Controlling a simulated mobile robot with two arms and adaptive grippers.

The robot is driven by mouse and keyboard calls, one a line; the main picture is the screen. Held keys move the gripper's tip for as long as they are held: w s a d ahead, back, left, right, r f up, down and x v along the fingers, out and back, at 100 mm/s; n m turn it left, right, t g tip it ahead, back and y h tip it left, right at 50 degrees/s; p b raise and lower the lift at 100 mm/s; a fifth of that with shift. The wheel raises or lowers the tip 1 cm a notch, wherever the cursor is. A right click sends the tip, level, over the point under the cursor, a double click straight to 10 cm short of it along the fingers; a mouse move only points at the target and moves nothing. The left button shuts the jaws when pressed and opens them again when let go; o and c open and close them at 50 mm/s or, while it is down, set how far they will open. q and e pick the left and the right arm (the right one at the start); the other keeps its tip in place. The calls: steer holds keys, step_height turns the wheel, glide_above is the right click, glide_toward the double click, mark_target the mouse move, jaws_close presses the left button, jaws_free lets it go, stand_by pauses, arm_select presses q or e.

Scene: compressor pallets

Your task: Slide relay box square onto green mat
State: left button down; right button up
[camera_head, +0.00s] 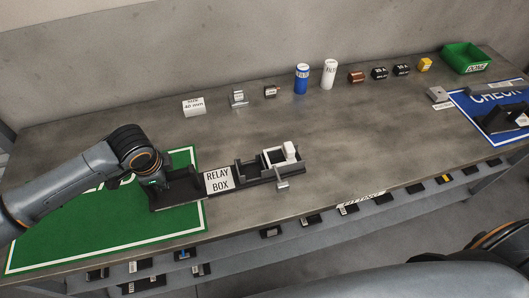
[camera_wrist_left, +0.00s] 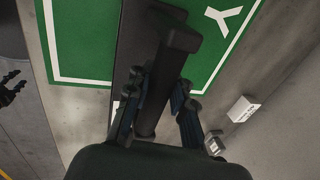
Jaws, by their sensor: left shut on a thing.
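The relay box (camera_head: 218,180) is a long dark tray with a white RELAY BOX label. Its left end lies over the right part of the green mat (camera_head: 95,238), and the label and right end extend past the white border onto the bare bench. Its long sides look roughly parallel to the mat's front edge. My left gripper (camera_head: 160,184) is at the box's left end. In the left wrist view its fingers (camera_wrist_left: 160,100) are shut on a dark bar-like handle of the box (camera_wrist_left: 170,40). Dark prongs, apparently my right gripper (camera_wrist_left: 10,87), show at that view's left edge; their opening is unclear.
A white container (camera_head: 275,157) and a small metal part (camera_head: 282,184) are at the box's right end. A white 40 mm block (camera_head: 194,106), blue can (camera_head: 302,79), white can (camera_head: 329,74) and green bin (camera_head: 467,58) stand behind. The bench middle is clear.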

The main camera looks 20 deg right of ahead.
arm_select(q)
steer(key=shift+a+f, duration=0.15)
steer(key=c, duration=1.1)
jaws_free()
steer(key=shift+r, duration=0.2)
